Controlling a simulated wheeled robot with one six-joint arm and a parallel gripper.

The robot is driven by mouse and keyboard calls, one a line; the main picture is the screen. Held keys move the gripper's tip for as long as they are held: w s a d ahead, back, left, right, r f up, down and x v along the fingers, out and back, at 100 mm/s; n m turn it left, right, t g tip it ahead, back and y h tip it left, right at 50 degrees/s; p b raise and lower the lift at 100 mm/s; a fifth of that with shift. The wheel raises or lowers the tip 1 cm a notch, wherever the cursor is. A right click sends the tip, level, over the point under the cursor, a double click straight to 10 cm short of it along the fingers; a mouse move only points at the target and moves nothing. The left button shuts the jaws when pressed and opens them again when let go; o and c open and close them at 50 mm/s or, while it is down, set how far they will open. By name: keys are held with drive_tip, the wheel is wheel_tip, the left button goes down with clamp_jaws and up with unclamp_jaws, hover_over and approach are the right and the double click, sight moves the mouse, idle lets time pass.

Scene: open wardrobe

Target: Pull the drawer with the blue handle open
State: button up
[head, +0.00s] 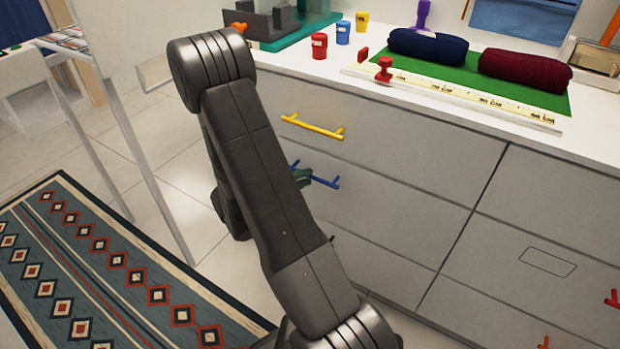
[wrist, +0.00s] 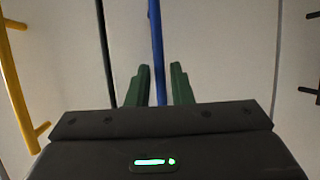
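The blue handle (head: 324,181) is a bar on the middle drawer front (head: 400,205), which looks flush with the cabinet. My gripper's green fingers (head: 303,174) show beside my arm at the handle. In the wrist view, the blue handle (wrist: 156,45) runs upright between the two fingers of my gripper (wrist: 161,85). The fingers are apart, one on each side of the bar, with a small gap showing on both sides. Whether the fingertips reach past the bar is hard to tell.
A yellow handle (head: 313,126) is on the drawer above. Red handles (head: 613,298) are on drawers at the right. The white top holds cups, a red stamp (head: 384,69), a ruler strip and rolled towels (head: 525,70). A patterned rug (head: 95,275) lies at the left.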

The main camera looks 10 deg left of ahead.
drive_tip(key=shift+x, duration=1.3)
clamp_jaws()
